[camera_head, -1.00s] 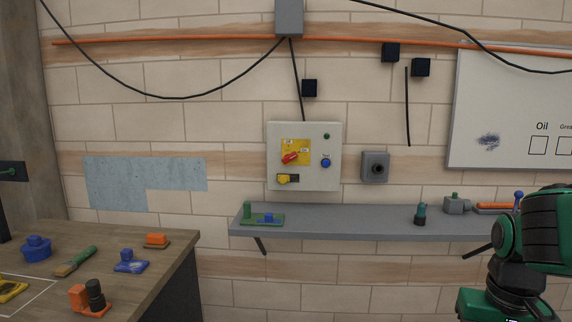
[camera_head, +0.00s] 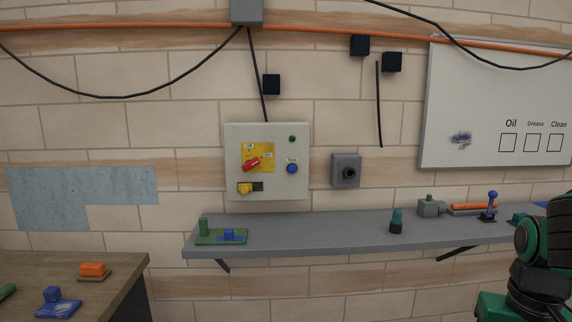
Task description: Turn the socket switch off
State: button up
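A pale control box (camera_head: 267,188) is fixed to the brick wall above the shelf. It carries a red rotary switch (camera_head: 251,164) on a yellow plate, tilted up to the right. Below that is a yellow plug-like part (camera_head: 244,188) at a dark socket (camera_head: 257,186). A blue button (camera_head: 292,168) and a small green lamp (camera_head: 292,139) are on its right side. A grey box with a black round knob or socket (camera_head: 348,173) is on the wall to its right. My green and black arm shows at the lower right; my gripper is not in view.
A grey shelf (camera_head: 310,238) runs below the boxes, holding a green and blue part (camera_head: 222,237), a dark green piece (camera_head: 396,221) and several items at its right. A wooden table (camera_head: 110,268) with coloured parts stands at the lower left. A whiteboard (camera_head: 490,95) hangs at right.

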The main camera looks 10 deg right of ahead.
aim_at(248, 164)
jog(key=i, duration=1)
jog(key=u, duration=0.45)
